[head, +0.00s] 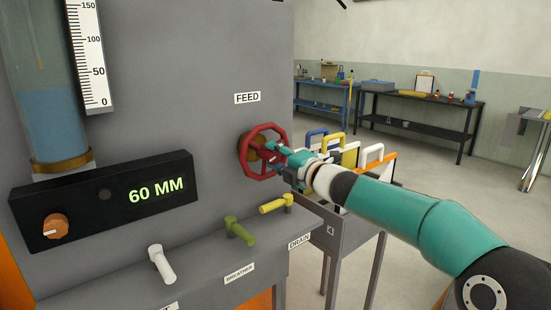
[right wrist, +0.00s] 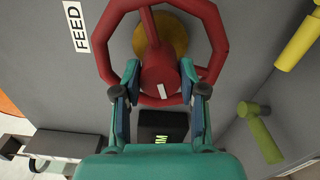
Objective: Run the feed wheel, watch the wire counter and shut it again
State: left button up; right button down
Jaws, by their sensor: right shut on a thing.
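The red feed wheel (head: 262,152) is on the grey panel under the FEED label (head: 247,98). My right gripper (head: 280,153) is at the wheel's right side and shut on it. In the right wrist view the wheel (right wrist: 215,30) fills the top, with the gripper's fingers (right wrist: 160,98) on either side of its lower part. The wire counter (head: 155,190) reads 60 MM in green. The glass tube (head: 45,95) left of the scale (head: 92,55) holds blue water. My left gripper is not in view.
A white lever (head: 161,263), a green lever (head: 240,230) and a yellow lever (head: 276,204) stand on the ledge below the wheel. The counter box has an orange knob (head: 55,226). Workbenches (head: 420,98) stand along the far wall, with open floor before them.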

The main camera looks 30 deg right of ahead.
jog(key=shift+a+f, duration=0.15)
jog(key=shift+f, duration=0.2)
jog(key=c, duration=0.7)
grip_release()
jog(key=shift+w, duration=0.1)
jog(key=shift+o, duration=0.2)
jog(key=shift+r, duration=0.15)
jog(key=shift+s, duration=0.3)
jog(key=s+d, duration=0.2)
jog(key=s, duration=0.9)
jog(key=shift+s+d, duration=0.15)
